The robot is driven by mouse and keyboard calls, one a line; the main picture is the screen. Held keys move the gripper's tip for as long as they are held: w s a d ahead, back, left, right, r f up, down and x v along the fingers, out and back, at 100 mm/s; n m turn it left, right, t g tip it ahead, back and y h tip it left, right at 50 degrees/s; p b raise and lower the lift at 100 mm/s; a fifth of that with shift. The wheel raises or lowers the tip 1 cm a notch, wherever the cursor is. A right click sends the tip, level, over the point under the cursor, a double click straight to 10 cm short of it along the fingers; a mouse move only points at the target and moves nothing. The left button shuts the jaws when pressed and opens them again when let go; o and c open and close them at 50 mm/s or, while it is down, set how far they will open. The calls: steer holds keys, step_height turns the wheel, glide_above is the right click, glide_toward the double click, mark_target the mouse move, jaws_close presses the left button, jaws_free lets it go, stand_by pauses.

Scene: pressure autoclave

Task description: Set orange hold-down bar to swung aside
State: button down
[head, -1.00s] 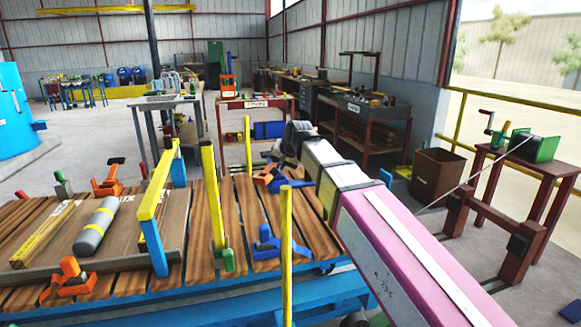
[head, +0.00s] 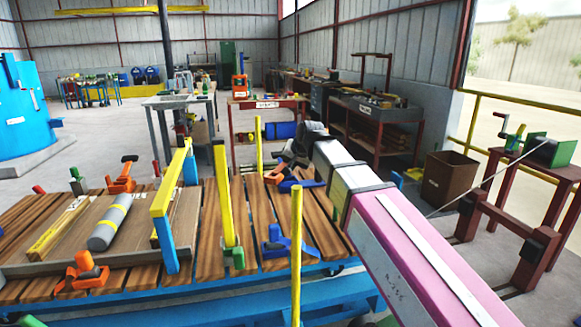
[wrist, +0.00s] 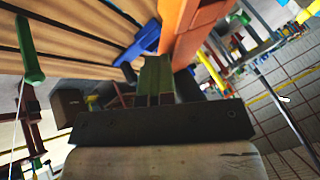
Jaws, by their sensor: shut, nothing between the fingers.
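An orange bar (wrist: 190,28) with a blue part (wrist: 145,40) beside it is close up at the top of the wrist view. In the head view an orange piece (head: 274,177) and a blue piece (head: 300,184) lie at the far right of the slatted table, partly behind my arm. My gripper (wrist: 154,72) is shut and empty, its tips close to the orange bar; I cannot tell whether they touch. In the head view my gripper (head: 290,163) is small and dark beside the orange piece.
Other orange clamps, one at the front left (head: 85,268) and one at the back (head: 122,180), sit on the slatted table (head: 200,255). A yellow-and-blue frame (head: 160,200) and yellow posts (head: 224,195) rise from it. A grey cylinder (head: 110,222) lies on a board.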

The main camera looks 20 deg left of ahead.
steer(key=s+d+r, duration=0.4)
steer(key=d+r, duration=0.4)
steer(key=shift+d, duration=0.2)
steer(key=shift+s, duration=0.1)
